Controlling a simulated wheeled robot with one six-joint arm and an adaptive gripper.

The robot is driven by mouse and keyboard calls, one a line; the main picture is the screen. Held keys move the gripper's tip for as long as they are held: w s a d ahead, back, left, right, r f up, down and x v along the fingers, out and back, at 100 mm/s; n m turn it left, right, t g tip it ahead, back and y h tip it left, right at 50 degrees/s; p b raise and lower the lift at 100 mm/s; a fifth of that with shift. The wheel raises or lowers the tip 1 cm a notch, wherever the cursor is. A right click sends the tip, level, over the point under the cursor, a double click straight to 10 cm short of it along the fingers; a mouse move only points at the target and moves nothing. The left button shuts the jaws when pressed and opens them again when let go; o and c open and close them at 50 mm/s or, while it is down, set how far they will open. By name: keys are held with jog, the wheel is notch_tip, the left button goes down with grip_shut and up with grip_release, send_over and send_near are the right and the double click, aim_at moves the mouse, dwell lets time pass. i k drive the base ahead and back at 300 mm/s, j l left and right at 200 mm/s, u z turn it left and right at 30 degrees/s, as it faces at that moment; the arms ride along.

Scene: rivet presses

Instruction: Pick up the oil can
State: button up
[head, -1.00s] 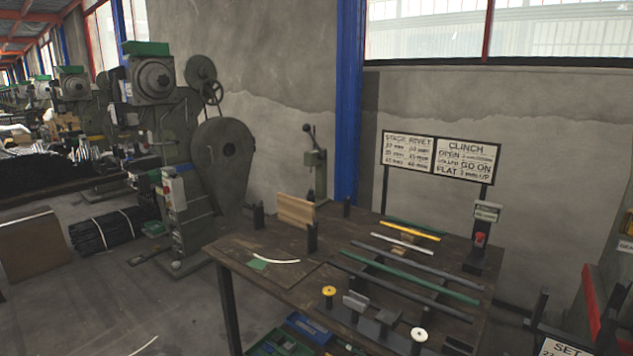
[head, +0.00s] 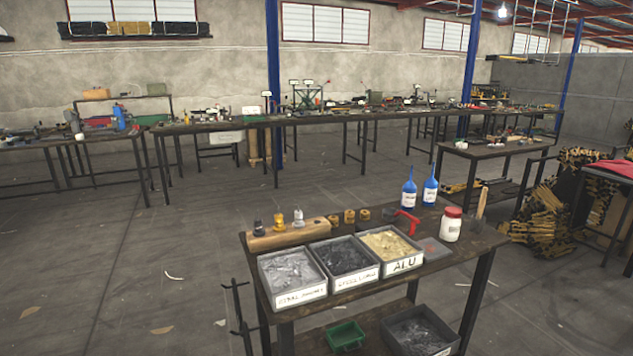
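Two blue bottles with narrow spouts and white labels stand upright at the back of the near table: the left blue bottle (head: 409,190) and the right blue bottle (head: 430,188). Their labels are too small to read, so I cannot tell whether either is the oil can. A small red object (head: 407,220) lies just in front of them; its exact shape is unclear. Another blue container (head: 120,117) stands on the far left bench, also too small to identify. My gripper is not in view.
The near table (head: 455,272) holds three labelled bins, including the ALU bin (head: 391,250), a white jar with a red lid (head: 451,224) and a wooden block (head: 288,235). A green tray (head: 345,335) sits on its lower shelf. Open floor (head: 190,240) lies to the left.

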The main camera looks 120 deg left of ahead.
aim_at(430, 189)
jog(key=u, duration=3.05)
jog(key=i+l+u, duration=0.15)
jog(key=u, duration=0.15)
jog(key=i+l+u, duration=0.1)
jog(key=u, duration=0.2)
jog(key=i+l+u, duration=0.1)
jog(key=l, duration=0.25)
jog(key=i+l+u, duration=0.1)
jog(key=l, duration=0.25)
jog(key=i+l+u, duration=0.15)
jog(key=l, duration=0.25)
jog(key=i+l+u, duration=0.1)
jog(key=l, duration=0.3)
jog(key=i+l, duration=0.15)
jog(key=l, duration=0.2)
jog(key=i+l, duration=0.1)
jog(key=l, duration=0.25)
jog(key=i+l, duration=0.15)
jog(key=l, duration=0.25)
jog(key=i+l, duration=0.15)
jog(key=l, duration=0.2)
jog(key=i+l+u, duration=0.1)
jog(key=l, duration=0.25)
jog(key=i+l, duration=0.15)
jog(key=l, duration=0.2)
jog(key=i+l, duration=0.1)
jog(key=l, duration=0.3)
jog(key=i+j, duration=0.1)
jog(key=i, duration=0.2)
